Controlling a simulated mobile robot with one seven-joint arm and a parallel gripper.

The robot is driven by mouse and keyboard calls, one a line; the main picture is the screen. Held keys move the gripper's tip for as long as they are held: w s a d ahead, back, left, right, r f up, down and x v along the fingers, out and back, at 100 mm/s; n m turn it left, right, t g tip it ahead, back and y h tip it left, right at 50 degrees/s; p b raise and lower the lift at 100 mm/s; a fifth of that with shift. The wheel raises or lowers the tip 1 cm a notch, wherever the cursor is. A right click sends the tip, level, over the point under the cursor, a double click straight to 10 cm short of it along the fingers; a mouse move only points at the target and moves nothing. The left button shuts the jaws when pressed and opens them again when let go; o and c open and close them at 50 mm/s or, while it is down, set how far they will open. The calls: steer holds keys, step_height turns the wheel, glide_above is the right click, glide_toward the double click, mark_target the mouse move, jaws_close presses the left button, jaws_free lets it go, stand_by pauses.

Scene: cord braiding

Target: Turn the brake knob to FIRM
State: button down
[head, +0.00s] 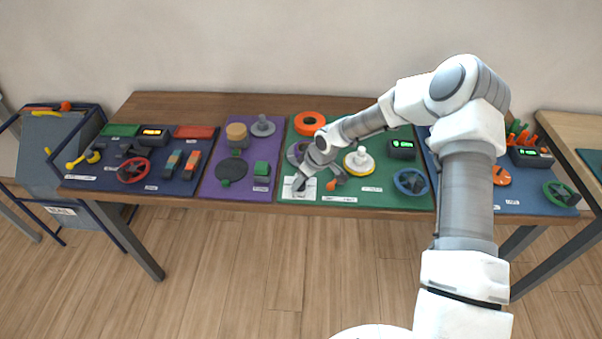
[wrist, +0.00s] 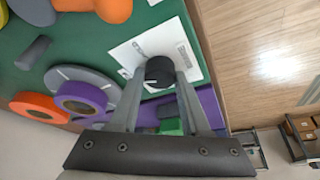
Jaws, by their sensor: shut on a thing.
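The brake knob (wrist: 160,71) is a small black round knob with a pale pointer line. It stands on a white printed label plate (wrist: 128,55) on the green mat. My gripper (wrist: 158,78) is shut on the knob, with one grey finger on each side of it. In the head view the plate (head: 290,194) lies at the front left corner of the green mat, and my gripper (head: 300,183) reaches down over it. The knob is mostly hidden there by my gripper. The print on the plate is too small to read.
An orange ring (head: 309,122), a white-and-yellow disc (head: 359,162) and a blue handwheel (head: 410,181) are on the green mat. The purple mat (head: 208,187) adjoins on the left. The table's front edge is close to the plate.

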steer(key=shift+w+n+g+y, duration=0.1)
steer(key=shift+n+g+y, duration=0.4)
steer(key=shift+n, duration=1.6)
steer(key=shift+g, duration=0.3)
steer(key=shift+c, duration=1.9)
jaws_free()
steer(key=shift+d, duration=0.1)
steer(key=v, duration=1.7)
steer(key=shift+a+r, duration=0.25)
steer(key=shift+r, duration=0.05)
steer(key=shift+h, duration=0.3)
